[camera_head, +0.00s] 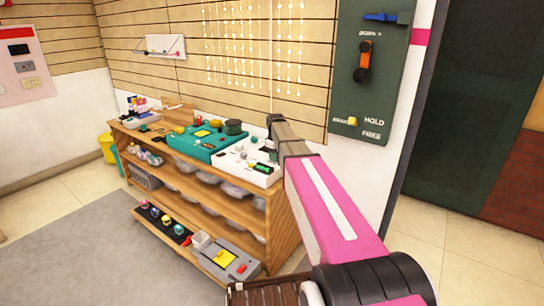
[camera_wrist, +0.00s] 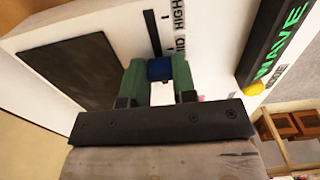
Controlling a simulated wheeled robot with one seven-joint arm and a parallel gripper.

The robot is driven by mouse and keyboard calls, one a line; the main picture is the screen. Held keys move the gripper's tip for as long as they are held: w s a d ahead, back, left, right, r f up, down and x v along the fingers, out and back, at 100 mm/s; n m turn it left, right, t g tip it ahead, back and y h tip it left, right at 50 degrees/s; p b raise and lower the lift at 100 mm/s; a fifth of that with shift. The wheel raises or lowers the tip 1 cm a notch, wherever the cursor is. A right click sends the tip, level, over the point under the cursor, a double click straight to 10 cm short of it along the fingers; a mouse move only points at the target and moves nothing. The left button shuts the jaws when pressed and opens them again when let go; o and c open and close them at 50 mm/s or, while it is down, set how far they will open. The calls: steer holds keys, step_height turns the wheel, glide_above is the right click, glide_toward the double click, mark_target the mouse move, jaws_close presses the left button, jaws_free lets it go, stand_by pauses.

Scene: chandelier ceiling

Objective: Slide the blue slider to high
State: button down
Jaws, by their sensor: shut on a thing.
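The blue slider (camera_wrist: 160,69) shows in the wrist view, in a dark slot (camera_wrist: 152,33) on a white panel (camera_wrist: 105,22). The labels HIGH (camera_wrist: 179,14) and MID (camera_wrist: 180,44) stand beside the slot. The slider sits a little below the MID label, with the open slot running up past HIGH. My gripper (camera_wrist: 158,76) has its two green fingers on either side of the slider and is shut on it. The lower slot is hidden by my gripper.
A dark strip marked WAVE (camera_wrist: 275,45) and a yellow knob (camera_wrist: 254,89) lie right of the slider. The wooden shelf (camera_head: 190,180) also bears a teal panel (camera_head: 190,146). A green wall panel (camera_head: 372,75) with levers hangs right of my arm.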

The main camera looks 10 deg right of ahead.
steer(key=s+d, duration=0.3)
steer(key=shift+s+d, duration=0.1)
steer(key=shift+s, duration=0.05)
steer(key=c, duration=0.9)
jaws_free()
steer(key=shift+r, duration=0.1)
step_height(320, 180, up, 11)
steer(key=shift+f, duration=0.15)
